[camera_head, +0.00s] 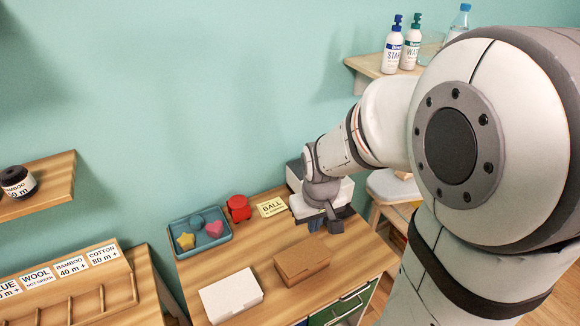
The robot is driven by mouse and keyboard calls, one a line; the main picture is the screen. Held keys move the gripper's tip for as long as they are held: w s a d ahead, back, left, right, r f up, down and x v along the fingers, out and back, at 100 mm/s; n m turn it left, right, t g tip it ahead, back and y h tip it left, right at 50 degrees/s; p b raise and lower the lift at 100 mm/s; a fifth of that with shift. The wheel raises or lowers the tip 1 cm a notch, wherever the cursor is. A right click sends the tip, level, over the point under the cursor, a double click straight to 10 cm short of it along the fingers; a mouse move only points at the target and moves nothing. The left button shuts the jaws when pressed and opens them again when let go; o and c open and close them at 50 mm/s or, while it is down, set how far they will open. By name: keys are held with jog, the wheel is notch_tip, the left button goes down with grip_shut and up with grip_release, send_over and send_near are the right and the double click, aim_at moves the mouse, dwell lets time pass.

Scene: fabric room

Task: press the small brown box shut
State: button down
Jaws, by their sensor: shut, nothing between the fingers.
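The small brown box (302,257) sits on the wooden table, right of a white box (231,295). Its top looks nearly flat; I cannot tell whether the lid is fully down. My gripper (335,224) is shut and empty. In the picture it shows above and to the right of the brown box, apart from it, in front of a white and dark object at the back of the table. The fingertips are small here, and their height above the table is hard to judge.
A blue tray (182,253) holds a yellow star, a pink heart and a blue-grey piece. A red item (239,208) and a yellow BALL card (271,207) lie near the wall. Bottles stand on the upper right shelf (369,66).

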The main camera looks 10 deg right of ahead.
jog(key=n+g+p, duration=0.2)
jog(key=p, duration=0.2)
send_over(307, 259)
notch_tip(307, 259, down, 9)
jog(key=shift+f+b, duration=2.05)
jog(key=shift+f, duration=1.55)
jog(key=shift+f, duration=0.1)
jog(key=shift+f+b, duration=1.65)
jog(key=shift+r+p, duration=2.3)
jog(key=shift+r, duration=1.25)
jog(key=shift+r, duration=0.1)
